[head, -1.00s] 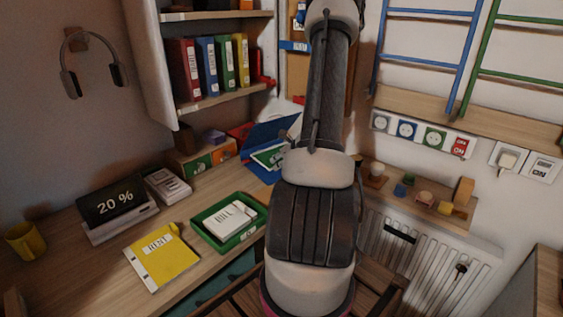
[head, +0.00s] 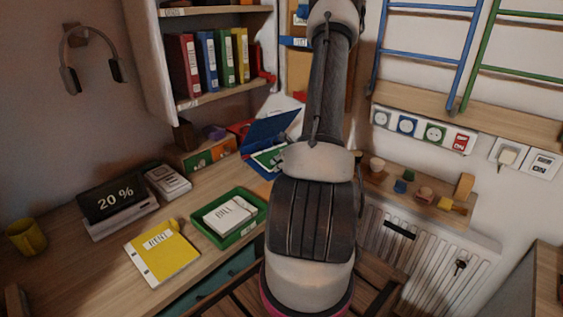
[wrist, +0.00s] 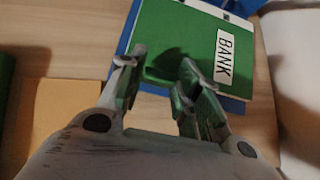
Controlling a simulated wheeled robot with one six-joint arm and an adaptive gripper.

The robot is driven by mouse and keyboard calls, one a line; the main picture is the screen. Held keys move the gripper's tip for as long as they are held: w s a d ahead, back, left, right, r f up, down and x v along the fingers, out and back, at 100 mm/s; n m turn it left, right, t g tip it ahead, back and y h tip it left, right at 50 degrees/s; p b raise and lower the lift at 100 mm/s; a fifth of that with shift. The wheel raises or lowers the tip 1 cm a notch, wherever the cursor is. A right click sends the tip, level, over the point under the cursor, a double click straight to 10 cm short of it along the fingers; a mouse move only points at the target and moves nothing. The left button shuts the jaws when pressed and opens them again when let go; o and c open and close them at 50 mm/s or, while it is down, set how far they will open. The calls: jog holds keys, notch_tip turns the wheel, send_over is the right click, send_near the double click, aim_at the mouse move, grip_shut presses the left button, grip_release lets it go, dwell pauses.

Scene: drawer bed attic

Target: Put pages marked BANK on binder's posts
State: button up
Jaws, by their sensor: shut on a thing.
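The green pages marked BANK (wrist: 200,45) lie over the blue binder (wrist: 238,104) in the wrist view, with the label at their right side. My gripper (wrist: 158,72) is shut on a green tab at the near edge of these pages. In the head view the open blue binder (head: 272,130) stands at the back of the desk, with part of the green pages (head: 266,158) showing over it. My arm hides the gripper there. The binder's posts are hidden or too small to tell, so I cannot tell whether the pages are around them.
Yellow pages marked RENT (head: 168,258) lie on the desk. A green tray (head: 240,236) beside them holds white pages marked BILL (head: 230,215). A display reading 20 % (head: 113,196) stands at the left. A shelf with binders (head: 225,92) hangs above; a radiator (head: 420,262) is at the right.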

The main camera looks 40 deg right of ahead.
jog(key=shift+f, duration=0.95)
jog(key=o, duration=1.1)
jog(key=v, duration=1.2)
jog(key=shift+a, duration=0.1)
jog(key=shift+r, duration=0.1)
